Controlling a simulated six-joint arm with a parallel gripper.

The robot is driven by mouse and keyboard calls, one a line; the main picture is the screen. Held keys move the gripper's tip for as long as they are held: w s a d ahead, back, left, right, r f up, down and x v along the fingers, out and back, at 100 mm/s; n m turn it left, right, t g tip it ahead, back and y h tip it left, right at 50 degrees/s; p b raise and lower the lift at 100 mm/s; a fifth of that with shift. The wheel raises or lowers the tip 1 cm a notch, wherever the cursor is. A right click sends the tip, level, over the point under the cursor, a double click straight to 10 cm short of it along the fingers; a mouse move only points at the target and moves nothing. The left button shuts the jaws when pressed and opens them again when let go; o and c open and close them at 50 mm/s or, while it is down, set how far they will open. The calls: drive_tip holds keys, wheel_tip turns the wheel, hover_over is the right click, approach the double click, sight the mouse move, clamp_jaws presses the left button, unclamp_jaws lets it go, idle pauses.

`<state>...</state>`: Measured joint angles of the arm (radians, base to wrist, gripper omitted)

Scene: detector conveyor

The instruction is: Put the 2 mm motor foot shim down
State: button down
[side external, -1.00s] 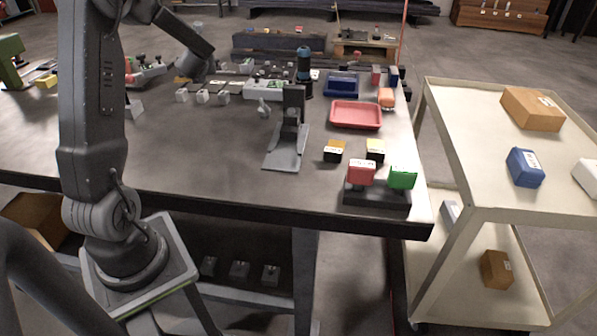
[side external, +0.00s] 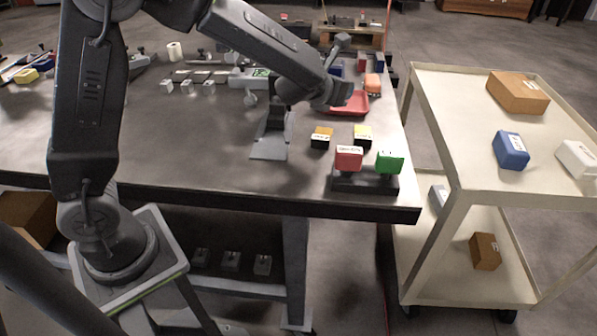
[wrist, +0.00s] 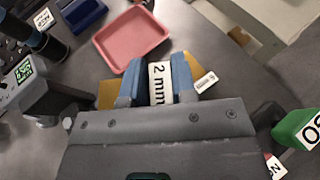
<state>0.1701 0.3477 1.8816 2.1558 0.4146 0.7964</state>
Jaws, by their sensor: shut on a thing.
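In the wrist view, my gripper (wrist: 158,98) has its two blue fingers shut on the 2 mm motor foot shim (wrist: 158,78), whose white face reads "2 mm". Yellow surface shows on both sides of the fingers, with a small barcode label at the right; I cannot tell whether it belongs to the shim. A pink-red tray (wrist: 130,40) lies beyond the fingers. In the side external view, my arm reaches over the table and partly hides the red tray (side external: 357,104). The fingers and shim cannot be made out there.
Two dark blocks with yellow tops, a left one (side external: 321,138) and a right one (side external: 362,137), stand near a base with a red button box (side external: 348,158) and a green one (side external: 389,162). A grey stand (side external: 268,148) is to their left. A cream cart (side external: 480,100) stands right of the table.

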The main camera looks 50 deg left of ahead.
drive_tip(key=s+d+f+m+h, duration=0.2)
drive_tip(key=d+h, duration=0.1)
drive_tip(key=d, duration=0.3)
drive_tip(key=n+g+y, duration=0.4)
drive_tip(key=n+y, duration=0.5)
drive_tip(key=y, duration=0.1)
hover_over(356, 100)
drive_tip(key=s+d, duration=0.4)
drive_tip(key=s, duration=0.1)
drive_tip(key=f, duration=0.9)
drive_tip(key=shift+w+a, duration=0.15)
drive_tip(key=shift+w, duration=0.05)
drive_tip(key=shift+f, duration=0.15)
drive_tip(key=c, duration=0.9)
unclamp_jaws()
drive_tip(key=shift+c, duration=0.2)
